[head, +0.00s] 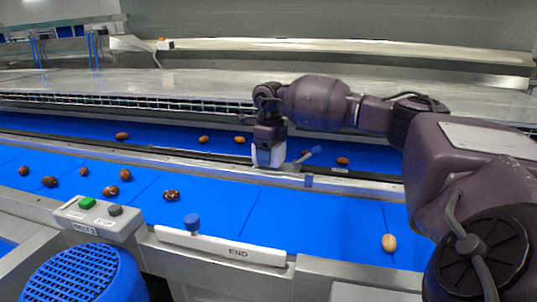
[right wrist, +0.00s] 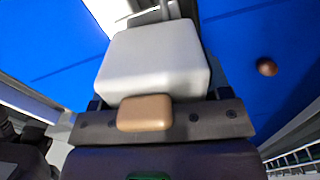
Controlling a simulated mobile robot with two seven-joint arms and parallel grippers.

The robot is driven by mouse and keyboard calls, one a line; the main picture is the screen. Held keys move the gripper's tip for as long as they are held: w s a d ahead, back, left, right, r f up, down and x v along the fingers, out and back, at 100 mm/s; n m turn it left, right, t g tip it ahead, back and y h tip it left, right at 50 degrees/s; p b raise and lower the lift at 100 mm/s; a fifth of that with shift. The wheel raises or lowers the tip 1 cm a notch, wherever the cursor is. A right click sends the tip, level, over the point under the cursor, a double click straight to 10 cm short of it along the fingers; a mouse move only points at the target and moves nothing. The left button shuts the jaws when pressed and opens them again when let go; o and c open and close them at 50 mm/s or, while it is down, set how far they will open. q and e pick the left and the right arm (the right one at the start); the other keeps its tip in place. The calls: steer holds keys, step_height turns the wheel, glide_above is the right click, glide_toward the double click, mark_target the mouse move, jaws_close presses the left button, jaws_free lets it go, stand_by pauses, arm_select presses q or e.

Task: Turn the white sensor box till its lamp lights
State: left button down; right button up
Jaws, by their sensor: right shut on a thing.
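The white sensor box (head: 262,157) sits on the metal rail between the two blue belts in the head view. It fills the middle of the right wrist view (right wrist: 155,62). A dull tan block (right wrist: 145,113), perhaps its lamp, is at the box's near end and shows no clear glow. My right gripper (head: 269,146) is above the rail and shut on the box, with a finger at each side in the right wrist view. The fingers hide part of the box in the head view. My left gripper is in neither view.
Several brown dates lie on the front belt (head: 230,207) and the back belt (head: 60,122); one pale date (head: 389,243) is at front right. A blue-grey lever (head: 307,154) is right of the sensor box.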

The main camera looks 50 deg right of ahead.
steer(key=shift+n, duration=0.8)
steer(key=o, duration=0.9)
steer(key=shift+r, duration=0.15)
step_height(320, 180, up, 11)
steer(key=shift+f+p, duration=0.2)
steer(key=shift+p, duration=0.2)
